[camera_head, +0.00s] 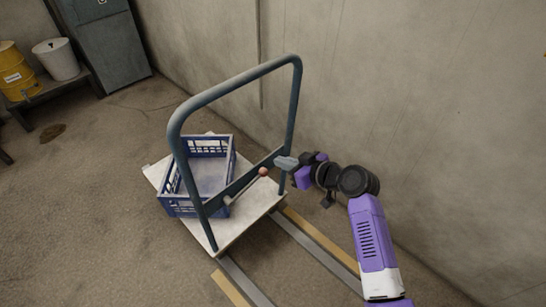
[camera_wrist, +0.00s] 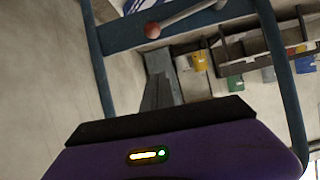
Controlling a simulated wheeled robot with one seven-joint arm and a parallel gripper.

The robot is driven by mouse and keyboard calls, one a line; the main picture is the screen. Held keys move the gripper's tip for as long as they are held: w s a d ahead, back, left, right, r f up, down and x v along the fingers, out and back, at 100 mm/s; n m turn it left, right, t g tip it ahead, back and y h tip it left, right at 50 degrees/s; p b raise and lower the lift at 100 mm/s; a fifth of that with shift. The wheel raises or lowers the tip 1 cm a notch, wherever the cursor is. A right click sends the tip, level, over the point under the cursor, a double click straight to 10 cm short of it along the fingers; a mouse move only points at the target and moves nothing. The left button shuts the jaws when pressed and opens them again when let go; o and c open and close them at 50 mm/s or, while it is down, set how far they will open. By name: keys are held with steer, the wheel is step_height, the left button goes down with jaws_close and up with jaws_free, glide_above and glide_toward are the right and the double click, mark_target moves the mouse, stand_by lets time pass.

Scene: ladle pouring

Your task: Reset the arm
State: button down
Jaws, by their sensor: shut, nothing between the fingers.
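My arm reaches in from the lower right in the head view. My gripper (camera_head: 286,162) is shut and empty, with its grey fingers beside the right upright of the trolley's handle frame (camera_head: 232,87). In the wrist view, the closed fingers (camera_wrist: 160,72) point towards the frame's crossbar (camera_wrist: 124,35). A rod with a red ball (camera_head: 263,172) on its end lies along the crossbar, just left of the fingers. The red ball (camera_wrist: 152,31) also shows ahead of the fingertips in the wrist view, apart from them. Whether the fingers touch the frame cannot be told.
A blue crate (camera_head: 198,205) stands on the pale trolley platform (camera_head: 237,226). A concrete wall (camera_head: 400,90) runs close behind. At the far left are a yellow drum (camera_head: 15,70), a white bucket (camera_head: 57,60) and a grey cabinet (camera_head: 108,48). Open floor lies to the left.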

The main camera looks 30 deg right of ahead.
steer(key=s+d+r+m+t+h, duration=0.3)
steer(key=s+d+r+m+h, duration=0.1)
steer(key=d+r+m+h, duration=0.15)
steer(key=s+a+r+n, duration=0.1)
steer(key=s+a, duration=0.4)
steer(key=s, duration=0.8)
steer(key=s+a+r+n+y, duration=0.1)
steer(key=s+a, duration=0.3)
steer(key=s, duration=1)
steer(key=s+a+r, duration=0.1)
steer(key=s+a, duration=0.4)
steer(key=s, duration=0.8)
step_height(320, 180, up, 18)
steer(key=p, duration=1.7)
steer(key=shift+w+d+f, duration=0.15)
steer(key=shift+w+d, duration=0.05)
steer(key=shift+d, duration=0.1)
steer(key=c, duration=2.1)
jaws_free()
